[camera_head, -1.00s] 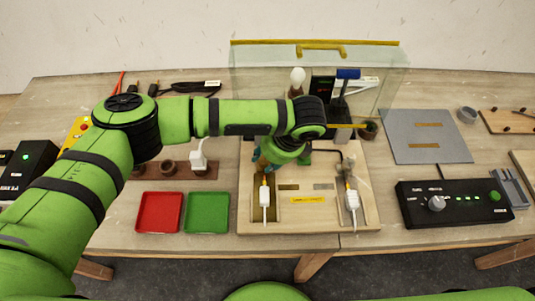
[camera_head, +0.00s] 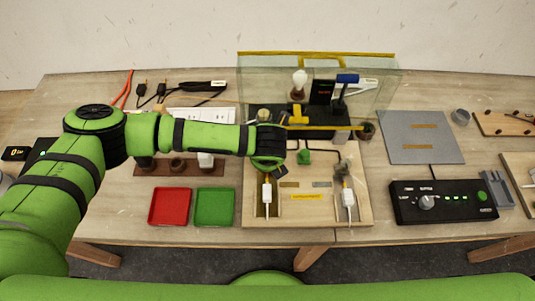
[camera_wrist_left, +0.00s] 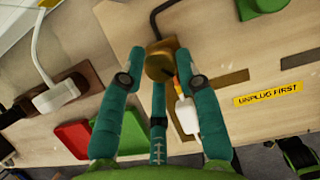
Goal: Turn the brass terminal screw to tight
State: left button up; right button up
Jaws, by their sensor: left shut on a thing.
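The brass terminal screw (camera_wrist_left: 160,62) shows in the left wrist view as a round brass head on the wooden board (camera_wrist_left: 225,50). My left gripper (camera_wrist_left: 161,80) has its teal fingers around it and is shut on it. In the head view my left gripper (camera_head: 271,172) is low over the left part of the wooden board (camera_head: 313,219), and my wrist hides the screw there. A white cable connector (camera_head: 266,193) lies just in front; it also shows in the wrist view (camera_wrist_left: 186,114). How tight the screw is cannot be seen. My right gripper is not in view.
A clear guard with a yellow edge (camera_head: 315,54) stands behind the board. Red (camera_head: 170,207) and green (camera_head: 214,207) trays lie to the left. A black control box (camera_head: 443,201) and a grey mat (camera_head: 420,137) are to the right. A second white connector (camera_head: 348,197) lies on the board.

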pick_arm(q)
jog(key=m, duration=0.1)
jog(key=m+h+p, duration=0.1)
jog(key=m, duration=0.1)
jog(key=m+h, duration=0.1)
jog(key=m, duration=0.1)
jog(key=shift+w+a+r+p, duration=0.15)
jog(key=shift+w+r+p, duration=0.15)
jog(key=shift+w+r, duration=0.1)
jog(key=shift+m+h, duration=0.4)
jog(key=shift+m, duration=0.7)
jog(key=shift+p, duration=0.3)
jog(key=o, duration=0.9)
jog(key=shift+o, duration=0.9)
jog(key=shift+f+g, duration=0.1)
jog(key=shift+g, duration=0.2)
jog(key=shift+d+f, duration=0.15)
jog(key=shift+d, duration=0.05)
jog(key=shift+s, duration=0.1)
